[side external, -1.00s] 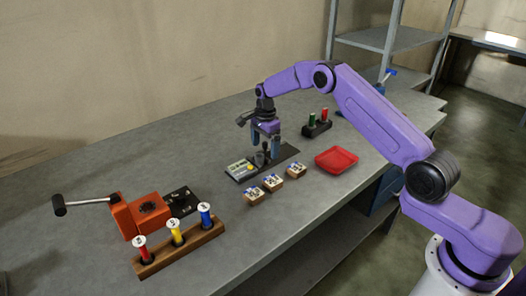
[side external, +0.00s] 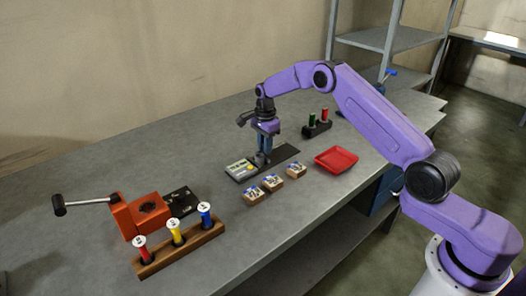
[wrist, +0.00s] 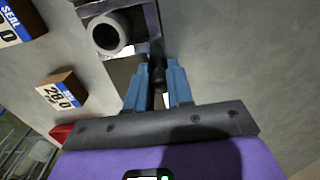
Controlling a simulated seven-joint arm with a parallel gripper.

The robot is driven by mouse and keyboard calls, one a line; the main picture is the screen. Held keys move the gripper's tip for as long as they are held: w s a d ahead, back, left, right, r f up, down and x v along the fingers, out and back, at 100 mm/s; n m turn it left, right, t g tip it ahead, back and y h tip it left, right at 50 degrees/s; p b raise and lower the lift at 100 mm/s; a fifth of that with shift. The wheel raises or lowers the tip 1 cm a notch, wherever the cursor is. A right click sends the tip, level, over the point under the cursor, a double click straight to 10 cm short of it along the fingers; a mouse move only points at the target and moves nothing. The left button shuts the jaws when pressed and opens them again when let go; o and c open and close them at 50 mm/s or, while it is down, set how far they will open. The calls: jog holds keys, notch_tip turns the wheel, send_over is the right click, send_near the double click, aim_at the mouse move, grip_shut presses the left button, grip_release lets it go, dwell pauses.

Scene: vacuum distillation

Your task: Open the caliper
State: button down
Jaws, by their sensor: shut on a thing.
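The caliper lies flat on the grey bench, with a pale display end (side external: 240,169) at the left and a dark flat beam (side external: 285,153) running to the back right. My gripper (side external: 264,151) points down over it. In the wrist view its two blue fingers (wrist: 158,76) are closed on a small dark upright knob, which shows as a dark piece between them. A grey hollow cylinder (wrist: 110,32) stands just beyond the fingers on the caliper. The fingers hide part of the knob and the beam. How far the jaws are apart cannot be told.
Several small labelled blocks (side external: 272,182) stand in front of the caliper. A red tray (side external: 336,159) is to the right, and a dark rack (side external: 317,128) with green and red pieces behind. An orange device (side external: 138,213) and a wooden rack (side external: 180,249) stand at left.

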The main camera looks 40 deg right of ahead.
jog(key=shift+d, duration=0.1)
jog(key=shift+d, duration=1.15)
jog(key=shift+a, duration=0.1)
dwell(0.5)
jog(key=c, duration=1)
grip_release()
jog(key=shift+r, duration=0.1)
notch_tip(320, 180, up, 7)
dwell(0.4)
